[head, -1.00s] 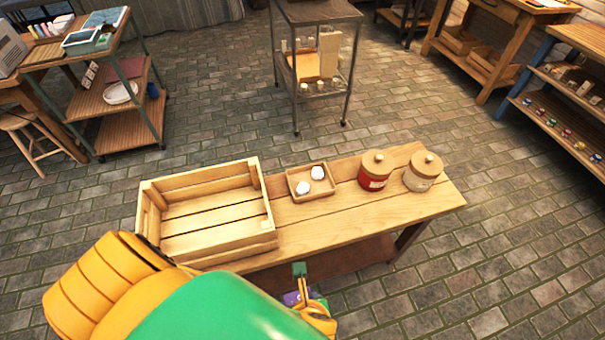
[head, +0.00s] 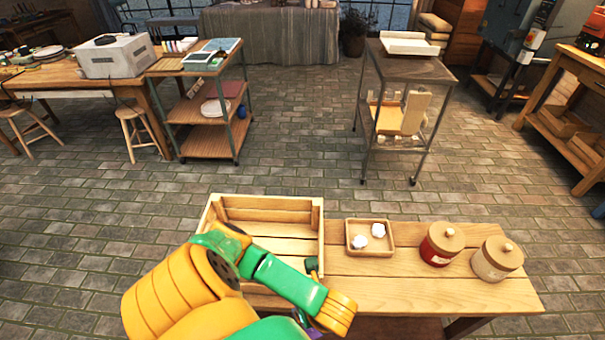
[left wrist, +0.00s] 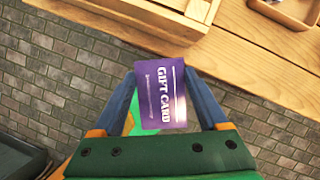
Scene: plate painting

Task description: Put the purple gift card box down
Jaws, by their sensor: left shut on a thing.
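The purple gift card box (left wrist: 162,97) sits between the fingers of my left gripper (left wrist: 160,73) in the left wrist view, its "GIFT CARD" lettering facing the camera. My left gripper is shut on it. The box is off the front edge of the wooden table (left wrist: 250,70), with floor visible around it. In the head view only a small purple patch (head: 316,334) shows beside my yellow and green arm, which hides most of the gripper. My right gripper is not in view.
An open slatted crate (head: 270,216) stands on the table's left part, partly behind my arm. A small tray (head: 352,240) with white pieces, a red lidded jar (head: 437,248) and a pale lidded jar (head: 488,266) stand to its right. Bare tabletop lies in front of them.

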